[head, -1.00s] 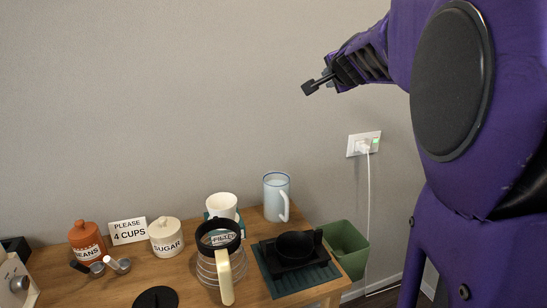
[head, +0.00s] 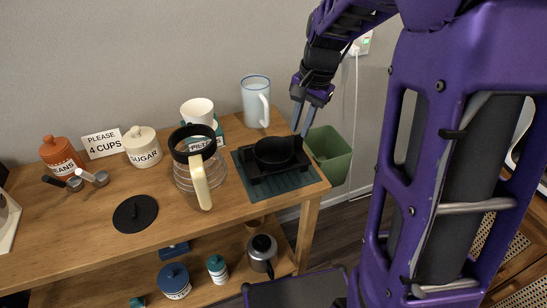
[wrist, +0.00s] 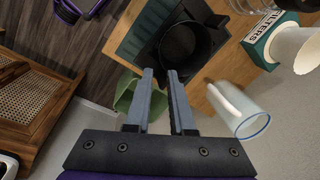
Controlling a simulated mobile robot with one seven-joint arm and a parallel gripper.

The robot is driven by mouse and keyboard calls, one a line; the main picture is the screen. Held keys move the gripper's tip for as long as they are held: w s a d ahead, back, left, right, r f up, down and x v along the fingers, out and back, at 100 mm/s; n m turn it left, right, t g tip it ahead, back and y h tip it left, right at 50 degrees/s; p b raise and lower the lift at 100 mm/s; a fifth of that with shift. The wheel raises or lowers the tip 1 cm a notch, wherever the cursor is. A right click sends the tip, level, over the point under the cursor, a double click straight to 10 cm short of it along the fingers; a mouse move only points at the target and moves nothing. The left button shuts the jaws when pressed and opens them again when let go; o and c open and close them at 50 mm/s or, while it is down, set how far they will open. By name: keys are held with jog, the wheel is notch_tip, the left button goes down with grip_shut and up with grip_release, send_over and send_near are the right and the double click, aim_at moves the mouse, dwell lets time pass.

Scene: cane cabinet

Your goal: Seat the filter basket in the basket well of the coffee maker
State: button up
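The black round filter basket (head: 274,150) sits on a black stand (head: 262,185) on a teal mat (head: 293,187), near the table's right end. It also shows in the wrist view (wrist: 186,48). My gripper (head: 301,132) points down just right of and above the basket. Its two grey fingers are apart with a gap between them; in the wrist view the tips (wrist: 160,71) lie close to the basket's near side. I cannot tell whether they touch it.
A blue-rimmed mug (head: 255,103) and a filter box (head: 218,137) with a white cup (head: 198,111) stand behind. Sugar (head: 142,148) and beans (head: 60,156) jars stand further left. A green bin (head: 329,152) is beside the table.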

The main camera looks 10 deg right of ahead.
aim_at(292, 154)
jog(key=f, duration=0.3)
jog(key=w+a+f+b, duration=0.1)
jog(key=f, duration=0.3)
jog(key=f+b, duration=0.1)
jog(key=f, duration=0.3)
jog(key=shift+w+a, duration=0.2)
jog(key=shift+w, duration=0.1)
jog(key=shift+r, duration=0.1)
grip_shut()
dwell(0.9)
